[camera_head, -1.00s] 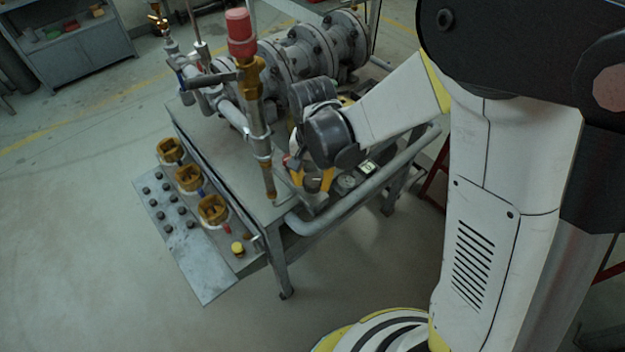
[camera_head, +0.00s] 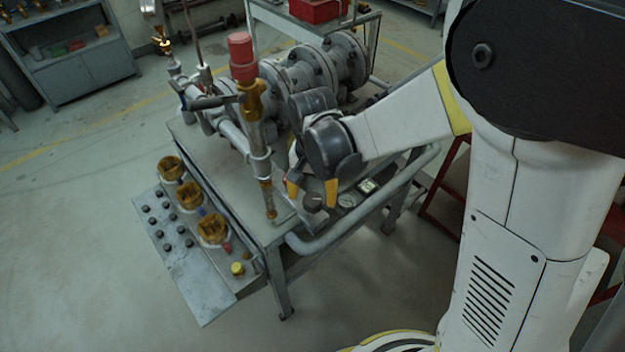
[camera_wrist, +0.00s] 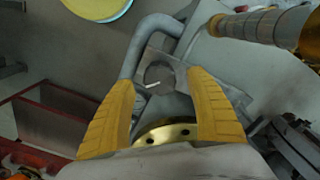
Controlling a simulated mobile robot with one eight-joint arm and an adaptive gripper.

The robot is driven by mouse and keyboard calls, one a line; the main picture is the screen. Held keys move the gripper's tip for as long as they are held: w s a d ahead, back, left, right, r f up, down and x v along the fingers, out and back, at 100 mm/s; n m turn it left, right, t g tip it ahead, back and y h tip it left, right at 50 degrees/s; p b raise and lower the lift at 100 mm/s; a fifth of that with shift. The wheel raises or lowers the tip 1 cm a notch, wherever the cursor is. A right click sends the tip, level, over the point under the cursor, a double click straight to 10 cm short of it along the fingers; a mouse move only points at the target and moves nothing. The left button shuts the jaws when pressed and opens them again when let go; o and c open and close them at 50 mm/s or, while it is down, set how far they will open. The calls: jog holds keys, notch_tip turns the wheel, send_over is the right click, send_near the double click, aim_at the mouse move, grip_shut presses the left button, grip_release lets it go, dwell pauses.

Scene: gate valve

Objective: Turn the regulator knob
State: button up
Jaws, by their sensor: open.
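The regulator knob (camera_wrist: 158,78) is a round dark grey knob with a white pointer line, on a grey plate. In the wrist view it lies between and slightly beyond the tips of my two yellow fingers. In the head view the knob (camera_head: 312,203) is small, at the table's near edge. My gripper (camera_head: 312,192) points down at it with the fingers spread, one to each side. My gripper (camera_wrist: 159,80) is open and holds nothing. I cannot tell how far the fingertips are above the plate, and I see no contact.
A brass-and-grey valve pipe with a red cap (camera_head: 242,57) stands close left of my gripper. A bent grey pipe (camera_head: 362,208) runs along the table edge. Brass handwheels (camera_head: 190,197) and a button panel (camera_head: 178,250) lie left.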

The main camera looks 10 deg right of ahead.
aim_at(313, 199)
notch_tip(313, 199, up, 10)
jog(key=shift+f, duration=0.15)
dwell(0.4)
jog(key=s+d+r+n+t, duration=0.2)
jog(key=s+d+r+t, duration=0.1)
jog(key=s+d, duration=0.2)
jog(key=s+d+r+n+t, duration=0.2)
jog(key=s+d+r+t, duration=0.1)
jog(key=d, duration=0.5)
jog(key=s+t, duration=0.1)
jog(key=s, duration=0.1)
jog(key=shift+s+d+r, duration=0.15)
jog(key=shift+s+d, duration=0.15)
jog(key=shift+s, duration=0.05)
dwell(1.4)
